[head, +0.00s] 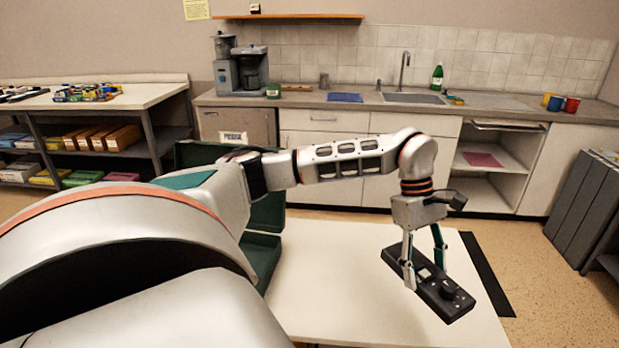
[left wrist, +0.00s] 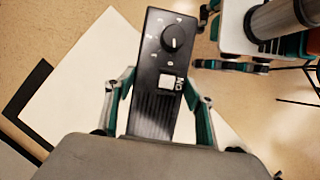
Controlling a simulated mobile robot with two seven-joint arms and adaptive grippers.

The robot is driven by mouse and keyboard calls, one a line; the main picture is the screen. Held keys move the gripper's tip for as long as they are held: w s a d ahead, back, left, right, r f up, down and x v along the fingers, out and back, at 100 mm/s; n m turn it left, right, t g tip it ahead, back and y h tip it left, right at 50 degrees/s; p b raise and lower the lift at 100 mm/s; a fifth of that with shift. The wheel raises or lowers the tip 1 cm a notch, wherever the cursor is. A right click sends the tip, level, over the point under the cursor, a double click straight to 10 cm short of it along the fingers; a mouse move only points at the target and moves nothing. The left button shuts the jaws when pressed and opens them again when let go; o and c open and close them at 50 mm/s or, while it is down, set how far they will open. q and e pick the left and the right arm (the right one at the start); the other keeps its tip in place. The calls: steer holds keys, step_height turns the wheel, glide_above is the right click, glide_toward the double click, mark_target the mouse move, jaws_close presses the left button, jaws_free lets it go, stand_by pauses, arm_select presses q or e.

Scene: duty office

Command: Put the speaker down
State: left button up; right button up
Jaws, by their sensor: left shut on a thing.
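The speaker (head: 450,294) is a long, flat black box with a round knob, small markings and a grille. My left gripper (head: 425,272) points down and is shut on it, one finger on each long side. In the left wrist view the speaker (left wrist: 155,112) lies between the two green-and-grey fingers of the left gripper (left wrist: 158,105), knob end away from the palm. In the head view it is over the right part of a white table (head: 340,285); I cannot tell whether its underside touches the top. My right gripper is not seen in the head view.
A dark green open case (head: 262,250) stands at the table's left. A black strip (head: 487,275) lies along its right edge. Behind is a kitchen counter (head: 310,99) with a coffee machine (head: 243,72) and sink. Grey panels (head: 590,210) stand at right. The table's middle is clear.

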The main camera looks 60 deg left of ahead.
arm_select(q)
steer(key=w+a+r+n+t+y, duration=0.2)
steer(key=w+a+r+n+t, duration=0.3)
steer(key=a+n, duration=0.5)
steer(key=n+g, duration=0.1)
glide_above(405, 289)
steer(key=s+a, duration=0.1)
step_height(405, 289, down, 14)
steer(key=shift+s+r, duration=0.1)
steer(key=shift+s, duration=0.05)
steer(key=shift+a+f+b, duration=0.1)
steer(key=shift+f+b, duration=0.2)
steer(key=shift+f, duration=2.45)
steer(key=o, duration=1.6)
steer(key=shift+f, duration=0.15)
